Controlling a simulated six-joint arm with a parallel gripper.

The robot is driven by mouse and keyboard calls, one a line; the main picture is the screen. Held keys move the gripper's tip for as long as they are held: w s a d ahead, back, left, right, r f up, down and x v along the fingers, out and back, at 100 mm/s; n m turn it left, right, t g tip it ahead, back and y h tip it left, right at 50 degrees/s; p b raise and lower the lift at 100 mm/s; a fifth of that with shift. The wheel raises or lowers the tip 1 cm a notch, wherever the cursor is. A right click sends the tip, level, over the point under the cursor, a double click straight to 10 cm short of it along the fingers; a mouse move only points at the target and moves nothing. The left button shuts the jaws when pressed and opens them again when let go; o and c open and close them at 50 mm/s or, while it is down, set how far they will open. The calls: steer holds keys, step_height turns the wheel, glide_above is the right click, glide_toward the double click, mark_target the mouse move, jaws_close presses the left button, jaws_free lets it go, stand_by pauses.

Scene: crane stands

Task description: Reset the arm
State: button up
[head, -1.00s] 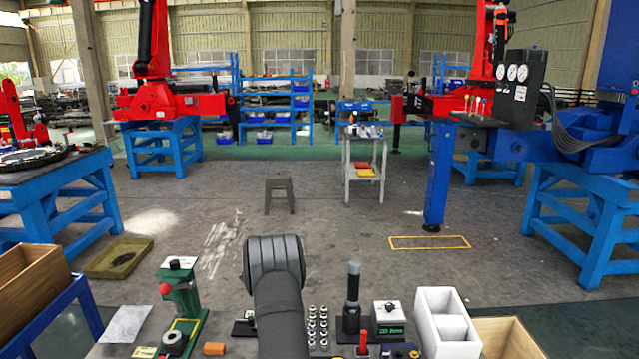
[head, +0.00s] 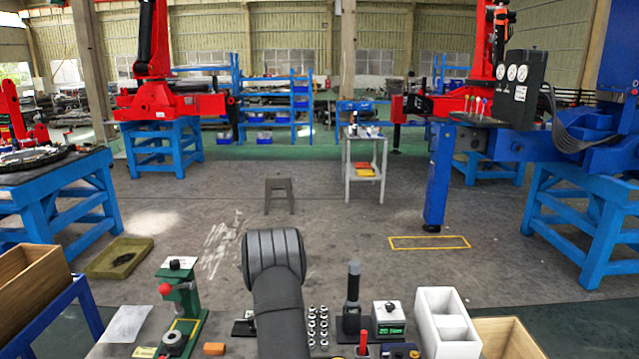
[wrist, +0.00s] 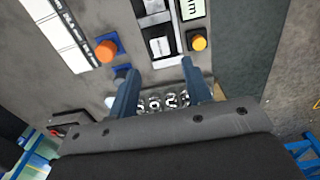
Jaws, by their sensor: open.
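My gripper (wrist: 159,70) shows in the wrist view with its two blue-grey fingers spread apart. Nothing is held between them. Several shiny metal cylinders (wrist: 163,101) lie beyond the fingers near the gripper's base in that view. In the head view my dark arm rises at the bottom middle over the bench, and the gripper itself is hidden there.
On the bench stand a green press (head: 181,295), metal parts in rows (head: 317,326), a black upright tool (head: 353,298), a small display box (head: 389,317) and a white divided box (head: 446,325). Wooden boxes flank the bench. Open floor lies beyond, with a stool (head: 279,195).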

step_height(320, 180, down, 7)
steer(key=shift+f, duration=0.15)
step_height(320, 180, up, 4)
steer(key=shift+w+r, duration=0.1)
steer(key=shift+r, duration=0.1)
steer(key=s+d+r, duration=0.4)
steer(key=d+r, duration=0.3)
steer(key=d, duration=0.4)
steer(key=s+a+f+n, duration=0.1)
steer(key=s+a+n, duration=0.2)
steer(key=s+n, duration=0.3)
steer(key=s+a+f+n, duration=0.1)
steer(key=s+a+n, duration=0.3)
steer(key=s, duration=1.1)
steer(key=s+a+f+n, duration=0.1)
steer(key=s+a+n, duration=0.3)
steer(key=s+n, duration=0.4)
steer(key=shift+s, duration=1.65)
